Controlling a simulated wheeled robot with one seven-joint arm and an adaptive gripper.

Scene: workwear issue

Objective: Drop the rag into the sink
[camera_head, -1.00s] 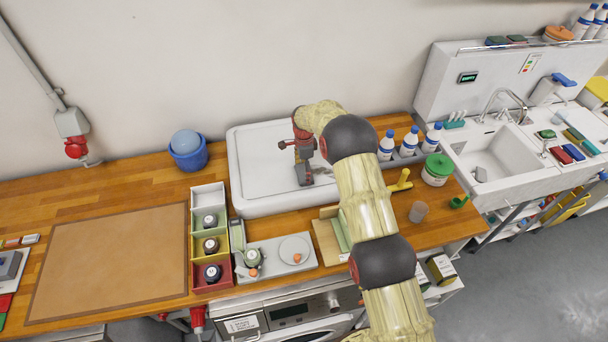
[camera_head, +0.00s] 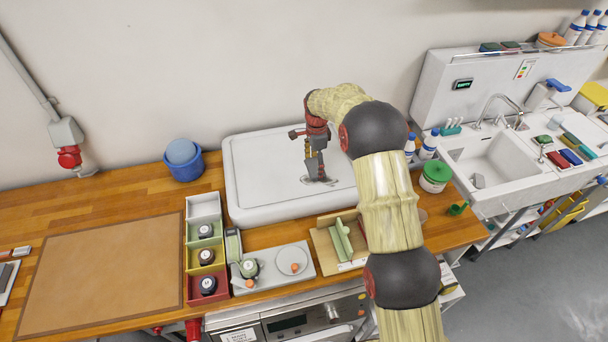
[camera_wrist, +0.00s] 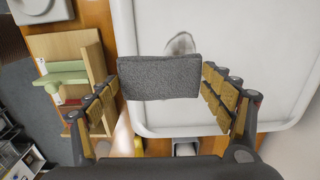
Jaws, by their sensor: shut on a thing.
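My gripper (camera_head: 317,176) points down over the white tray-like basin (camera_head: 252,186) on the wooden counter. In the wrist view its fingers (camera_wrist: 160,90) are shut on a dark grey, flat, folded-looking rag (camera_wrist: 160,77), gripped at its left and right edges. In the head view the rag is hard to make out at the fingertips. A pale grey patch (camera_wrist: 181,43) shows on the white surface beyond the rag; I cannot tell what it is.
Coloured bins (camera_head: 207,256) and a blue bucket (camera_head: 186,164) are left. A faucet (camera_head: 502,106) rises behind the sink.

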